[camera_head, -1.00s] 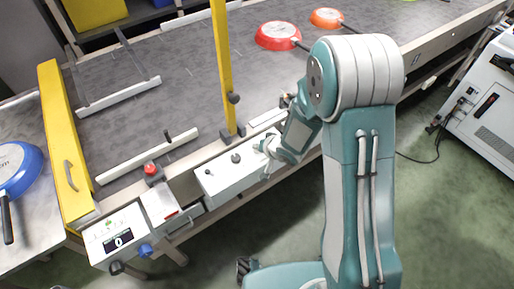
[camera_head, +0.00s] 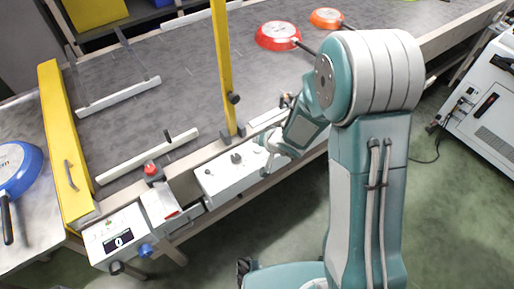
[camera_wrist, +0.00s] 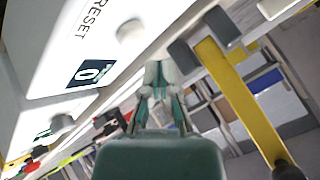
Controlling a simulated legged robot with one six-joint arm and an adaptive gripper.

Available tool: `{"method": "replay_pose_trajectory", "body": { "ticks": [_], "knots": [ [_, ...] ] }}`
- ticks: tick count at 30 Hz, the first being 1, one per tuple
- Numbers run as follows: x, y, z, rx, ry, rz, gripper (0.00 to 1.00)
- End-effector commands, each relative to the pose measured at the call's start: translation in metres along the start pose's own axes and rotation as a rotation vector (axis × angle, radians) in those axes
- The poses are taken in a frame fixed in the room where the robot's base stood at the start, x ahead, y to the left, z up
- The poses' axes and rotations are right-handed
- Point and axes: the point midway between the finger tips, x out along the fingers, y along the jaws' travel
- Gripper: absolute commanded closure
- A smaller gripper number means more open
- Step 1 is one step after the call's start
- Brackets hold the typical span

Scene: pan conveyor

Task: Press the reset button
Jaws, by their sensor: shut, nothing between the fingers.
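In the wrist view, a white panel (camera_wrist: 50,55) carries the printed word RESET, a round pale button (camera_wrist: 130,31) near that word, and a small dark display (camera_wrist: 90,73) reading 0. My gripper (camera_wrist: 159,75) is shut and empty, its fingertips to the lower right of the button; I cannot tell the exact gap. In the head view my gripper (camera_head: 271,158) is at the right end of a white control box (camera_head: 225,180) with dark knobs on top, on the conveyor's near edge. The button's face is hidden in the head view.
Another box (camera_head: 115,240) with a display and a blue knob (camera_head: 146,250) stands at the lower left. A yellow post (camera_head: 224,70) rises behind the control box. Red (camera_head: 278,36) and orange (camera_head: 326,18) pans lie on the belt, and a blue pan (camera_head: 18,165) lies at the far left.

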Motion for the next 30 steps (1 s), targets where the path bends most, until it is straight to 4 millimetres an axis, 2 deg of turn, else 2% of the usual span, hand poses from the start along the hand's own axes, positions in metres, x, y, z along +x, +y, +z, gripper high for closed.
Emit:
{"method": "replay_pose_trajectory", "body": {
  "ticks": [13, 30],
  "knots": [
    [-0.026, -0.019, -0.019, -0.001, 0.002, 0.000, 1.00],
    [-0.027, -0.020, -0.020, 0.000, 0.001, 0.000, 1.00]
  ]
}}
